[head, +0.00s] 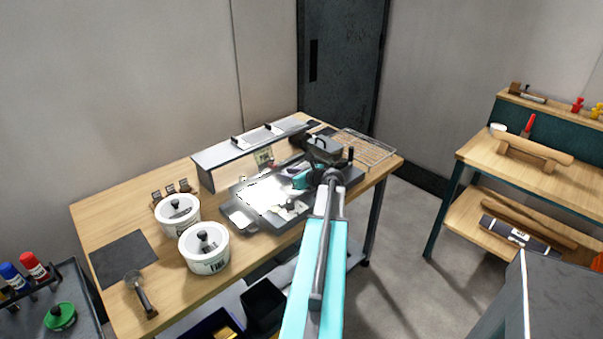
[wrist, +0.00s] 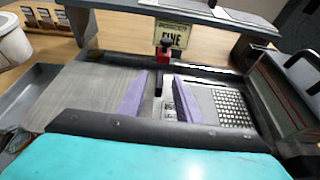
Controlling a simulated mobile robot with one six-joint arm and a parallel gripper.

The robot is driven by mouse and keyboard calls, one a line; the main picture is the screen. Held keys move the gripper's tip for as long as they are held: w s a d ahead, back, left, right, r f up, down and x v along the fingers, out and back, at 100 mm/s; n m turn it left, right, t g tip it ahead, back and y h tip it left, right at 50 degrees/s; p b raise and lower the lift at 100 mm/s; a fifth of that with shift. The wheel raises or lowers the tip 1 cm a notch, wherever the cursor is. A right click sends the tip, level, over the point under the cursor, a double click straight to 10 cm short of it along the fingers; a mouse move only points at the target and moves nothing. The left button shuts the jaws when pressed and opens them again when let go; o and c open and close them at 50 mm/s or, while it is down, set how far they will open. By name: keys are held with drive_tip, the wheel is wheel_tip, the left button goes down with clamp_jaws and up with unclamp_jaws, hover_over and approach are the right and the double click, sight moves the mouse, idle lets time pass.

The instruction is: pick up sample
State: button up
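My gripper (wrist: 160,82) is open, its two purple fingers apart above the grey tray (wrist: 60,73) in the wrist view. In the head view my gripper (head: 299,178) is over the same tray (head: 262,222) on the wooden bench. A small red piece with a dark knob (wrist: 165,47) stands just beyond the fingertips, in front of a "FINE" label (wrist: 172,34). A small pale, patterned thing (wrist: 170,111) shows partly between the fingers; the rest is hidden. I cannot tell which thing is the sample. Nothing is visibly held.
Two white lidded tubs (head: 204,254) stand left of the tray on the bench (head: 93,218). A raised shelf (head: 213,158) runs behind the tray, and a wire rack (head: 368,150) lies at the right. A dotted plate (wrist: 232,107) lies right of the fingers.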

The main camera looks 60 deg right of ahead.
drive_tip(key=shift+p+x, duration=0.5)
drive_tip(key=shift+x, duration=1.45)
drive_tip(key=shift+r, duration=0.1)
drive_tip(key=shift+c, duration=0.2)
clamp_jaws()
